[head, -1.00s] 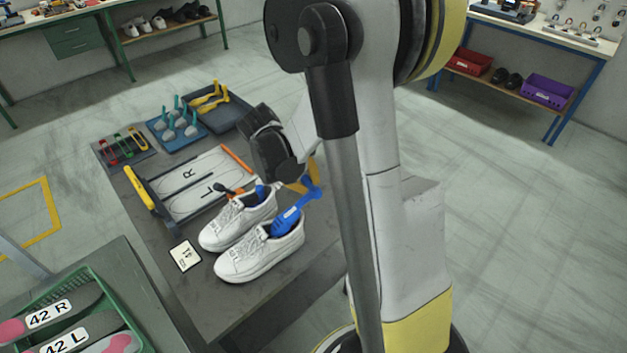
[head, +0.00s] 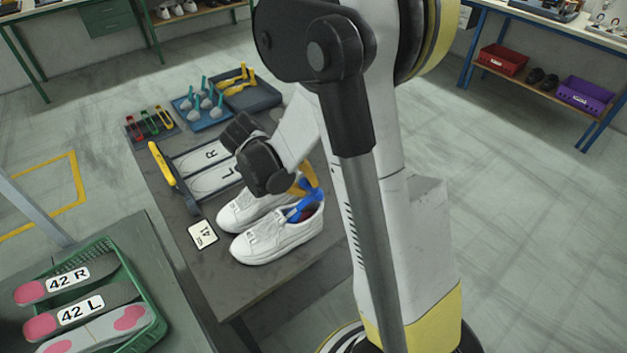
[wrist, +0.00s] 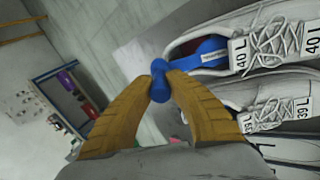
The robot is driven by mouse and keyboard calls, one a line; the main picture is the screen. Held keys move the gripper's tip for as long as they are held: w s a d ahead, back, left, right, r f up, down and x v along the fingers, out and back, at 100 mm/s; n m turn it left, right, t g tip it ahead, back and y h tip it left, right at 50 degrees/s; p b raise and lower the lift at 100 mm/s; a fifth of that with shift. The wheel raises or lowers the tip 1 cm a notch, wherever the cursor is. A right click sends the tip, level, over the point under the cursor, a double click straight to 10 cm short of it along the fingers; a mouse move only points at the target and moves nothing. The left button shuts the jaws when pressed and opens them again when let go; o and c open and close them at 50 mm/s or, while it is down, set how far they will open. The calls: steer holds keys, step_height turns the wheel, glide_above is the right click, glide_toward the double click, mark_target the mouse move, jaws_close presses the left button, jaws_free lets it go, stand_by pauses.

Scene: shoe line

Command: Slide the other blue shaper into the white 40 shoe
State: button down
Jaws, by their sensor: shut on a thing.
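My gripper (wrist: 160,84) has its yellow fingers shut on the round knob of a blue shaper (wrist: 208,54). In the wrist view the shaper's body lies in the opening of a white shoe (wrist: 290,58) with tags reading 40. In the head view this is the nearer white shoe (head: 272,241); the blue shaper (head: 301,211) slopes down into its heel opening, with its upper end still outside. How deep the front reaches is hidden. A second white shoe (head: 245,208) stands beside it; its opening is mostly behind my wrist. It also shows in the wrist view (wrist: 232,94), with a 39 L tag.
A card reading 41 (head: 202,234) and a frame with L and R outlines (head: 206,173) lie on the dark table (head: 245,282). Trays with teal (head: 204,106), yellow (head: 247,89) and red-green tools (head: 150,124) stand behind. A green crate (head: 153,298) holds insoles.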

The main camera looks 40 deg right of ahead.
mark_target(308, 199)
steer(key=shift+w+a+f, duration=0.1)
steer(key=shift+a+f, duration=0.1)
steer(key=shift+a, duration=0.15)
steer(key=shift+a+f+y+b, duration=0.3)
steer(key=shift+a+f+b, duration=0.1)
steer(key=shift+f, duration=0.2)
steer(key=shift+d+f+t+y+b, duration=0.1)
steer(key=shift+d+f+y+b, duration=0.25)
steer(key=shift+f+y+b, duration=0.5)
steer(key=shift+d+f+t+y+b, duration=0.1)
steer(key=shift+d+f+y+b, duration=0.2)
steer(key=shift+f+y, duration=0.65)
steer(key=shift+d+f+t+y+b, duration=0.1)
steer(key=shift+d+f+y+b, duration=0.35)
steer(key=shift+f, duration=0.85)
steer(key=shift+a, duration=0.1)
steer(key=c, duration=1.3)
jaws_free()
steer(key=shift+c, duration=0.2)
steer(key=shift+r, duration=0.1)
steer(key=shift+r+p, duration=0.95)
steer(key=shift+r, duration=0.5)
